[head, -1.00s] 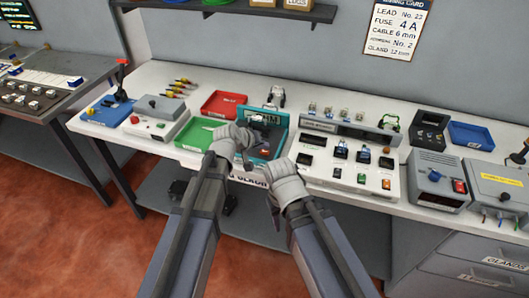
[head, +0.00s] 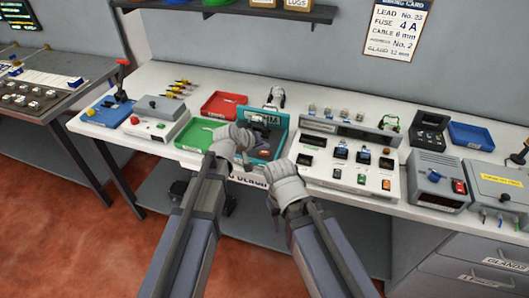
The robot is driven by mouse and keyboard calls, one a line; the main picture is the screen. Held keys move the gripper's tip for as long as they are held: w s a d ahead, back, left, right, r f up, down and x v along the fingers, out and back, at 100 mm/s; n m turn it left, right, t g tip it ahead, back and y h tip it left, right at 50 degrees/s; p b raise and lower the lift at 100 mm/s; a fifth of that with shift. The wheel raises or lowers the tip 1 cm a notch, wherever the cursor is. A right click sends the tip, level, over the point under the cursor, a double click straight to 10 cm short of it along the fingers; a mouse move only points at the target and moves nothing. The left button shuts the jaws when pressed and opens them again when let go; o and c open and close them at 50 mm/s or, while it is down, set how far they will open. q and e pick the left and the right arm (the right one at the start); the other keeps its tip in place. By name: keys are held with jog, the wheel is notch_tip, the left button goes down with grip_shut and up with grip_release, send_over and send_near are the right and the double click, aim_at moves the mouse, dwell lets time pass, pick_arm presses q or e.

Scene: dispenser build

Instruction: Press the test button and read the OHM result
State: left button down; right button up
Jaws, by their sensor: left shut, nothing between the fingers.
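A teal-walled station (head: 284,123) sits at mid-bench, with lettering on its back wall that looks like OHM, partly covered. Dark equipment (head: 264,143) lies inside it; I cannot make out a test button or a reading there. My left gripper (head: 246,157) is shut and empty, over the left front of this station, hiding part of it. I cannot tell if it touches anything. My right gripper (head: 283,168) is at the bench's front edge, right of the left one; its fingers are not clear.
Green (head: 197,133) and red (head: 224,103) trays lie to the left. A grey box with a red switch (head: 437,181) stands farther right.

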pick_arm(q)
jog(key=shift+f, duration=0.15)
dwell(0.5)
jog(key=shift+f+b, duration=0.25)
jog(key=shift+b, duration=0.2)
jog(key=shift+f+b, duration=0.4)
jog(key=shift+f, duration=0.05)
dwell(0.4)
jog(key=shift+r, duration=0.2)
jog(key=shift+r+p, duration=0.7)
jog(key=shift+p, duration=0.15)
notch_tip(320, 180, up, 5)
jog(key=p, duration=0.5)
